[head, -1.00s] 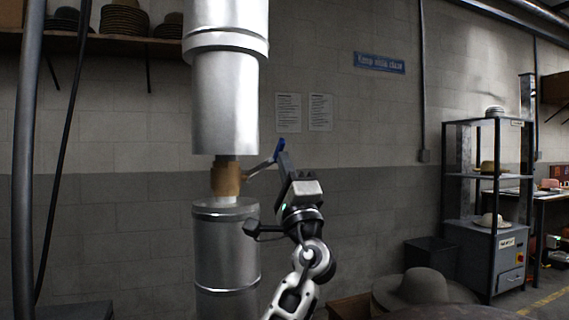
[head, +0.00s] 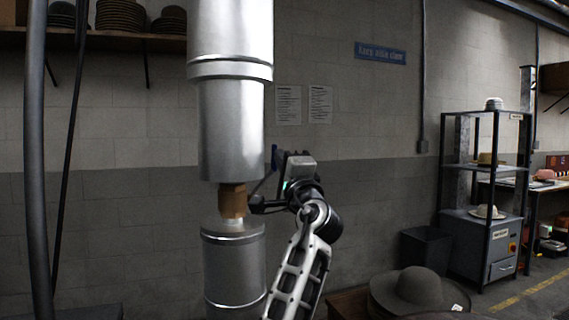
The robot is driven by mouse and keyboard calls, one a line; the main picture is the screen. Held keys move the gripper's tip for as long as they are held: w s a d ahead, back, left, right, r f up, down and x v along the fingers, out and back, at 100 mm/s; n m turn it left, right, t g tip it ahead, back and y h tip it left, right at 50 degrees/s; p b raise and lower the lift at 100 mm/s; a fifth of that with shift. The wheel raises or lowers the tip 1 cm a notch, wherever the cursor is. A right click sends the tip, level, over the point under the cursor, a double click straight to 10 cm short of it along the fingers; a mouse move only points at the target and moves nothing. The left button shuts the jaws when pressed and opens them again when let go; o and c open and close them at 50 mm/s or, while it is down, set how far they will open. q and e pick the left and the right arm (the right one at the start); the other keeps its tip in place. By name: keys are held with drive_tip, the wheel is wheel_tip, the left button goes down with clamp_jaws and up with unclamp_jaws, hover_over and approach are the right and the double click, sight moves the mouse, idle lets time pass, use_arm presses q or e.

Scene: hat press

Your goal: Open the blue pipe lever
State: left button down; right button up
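The pipe lever has a blue handle end (head: 275,157) and a thin metal arm that runs down left to a brass valve body (head: 233,200). The valve sits between two large silver pipe sections. My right gripper is not in view.
The upper pipe (head: 231,120) and lower pipe (head: 233,265) stand close on the left. A grey hat (head: 418,288) lies at the lower right. A dark bin (head: 426,250) and a metal rack (head: 484,205) stand farther right.

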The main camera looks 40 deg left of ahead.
use_arm(q)
drive_tip(key=shift+w+a+r, duration=0.1)
drive_tip(key=shift+a+r, duration=0.15)
drive_tip(key=shift+a, duration=0.1)
drive_tip(key=shift+r, duration=0.1)
idle(0.3)
drive_tip(key=s+d+b, duration=0.2)
drive_tip(key=s+d, duration=0.5)
drive_tip(key=d, duration=0.5)
wheel_tip(320, 180, down, 29)
drive_tip(key=s+h, duration=0.1)
drive_tip(key=h, duration=0.9)
drive_tip(key=s+d+f+n+g+h, duration=0.1)
drive_tip(key=s+d+f+g+h, duration=0.15)
drive_tip(key=s+f, duration=0.4)
drive_tip(key=s+d+f+n+g+h, duration=0.1)
drive_tip(key=s+d+f+h, duration=0.2)
drive_tip(key=f, duration=0.6)
drive_tip(key=s+d+f+n+g+h, duration=0.1)
drive_tip(key=s+d+f+g+h, duration=0.2)
drive_tip(key=s, duration=0.6)
drive_tip(key=s+d+f+n+g+h, duration=0.1)
drive_tip(key=s+d+f+g+h, duration=0.15)
drive_tip(key=s+f, duration=0.45)
drive_tip(key=w+d+f+t+h, duration=0.1)
drive_tip(key=w+d+f+t, duration=0.2)
drive_tip(key=w+d+t, duration=0.2)
drive_tip(key=shift+d+f+t+h, duration=0.35)
drive_tip(key=shift+f+t+h, duration=0.05)
drive_tip(key=shift+t, duration=0.8)
